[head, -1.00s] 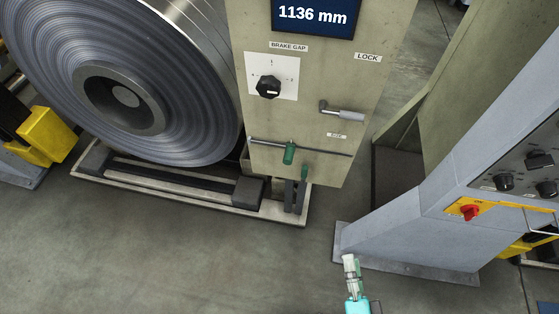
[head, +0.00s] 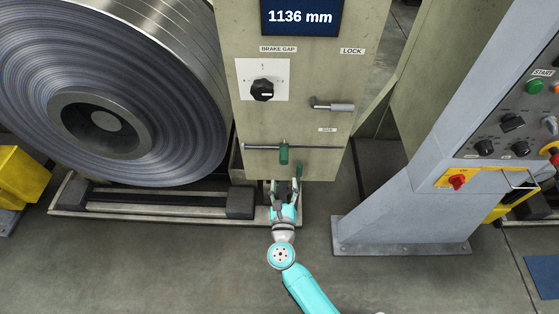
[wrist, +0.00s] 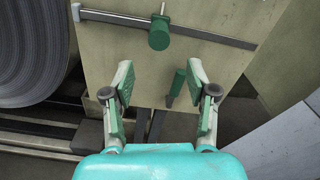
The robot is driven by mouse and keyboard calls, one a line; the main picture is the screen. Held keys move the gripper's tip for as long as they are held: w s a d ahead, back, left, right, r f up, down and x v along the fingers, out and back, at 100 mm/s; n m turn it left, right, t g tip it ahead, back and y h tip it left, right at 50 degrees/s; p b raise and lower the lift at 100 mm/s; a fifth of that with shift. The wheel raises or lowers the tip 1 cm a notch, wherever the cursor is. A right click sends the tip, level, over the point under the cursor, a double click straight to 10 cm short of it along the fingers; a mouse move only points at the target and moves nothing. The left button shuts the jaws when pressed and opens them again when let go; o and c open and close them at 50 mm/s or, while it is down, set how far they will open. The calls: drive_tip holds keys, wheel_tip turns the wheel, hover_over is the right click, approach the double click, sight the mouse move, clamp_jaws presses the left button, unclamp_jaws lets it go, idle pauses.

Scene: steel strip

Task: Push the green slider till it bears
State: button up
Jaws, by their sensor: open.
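The green slider (head: 284,154) sits on a thin horizontal rail (head: 316,147) across the lower part of the beige panel. It shows at the top middle of the wrist view (wrist: 159,33), past the fingertips, as a green cylinder hanging from the rail. My gripper (head: 283,185) is below the slider at the panel's lower edge, with a gap between them. In the wrist view its two green-padded fingers (wrist: 160,80) are spread apart with nothing gripped. Whether the slider touches a stop cannot be told.
A green handle (wrist: 177,85) stands close to the right finger. A steel coil (head: 105,120) fills the left. A black knob (head: 262,90) and grey lever (head: 333,106) are higher on the panel. A grey console (head: 425,190) stands right. The floor in front is clear.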

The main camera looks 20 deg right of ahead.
sight(284, 163)
drive_tip(key=x, duration=1.1)
drive_tip(key=shift+a, duration=0.1)
clamp_jaws()
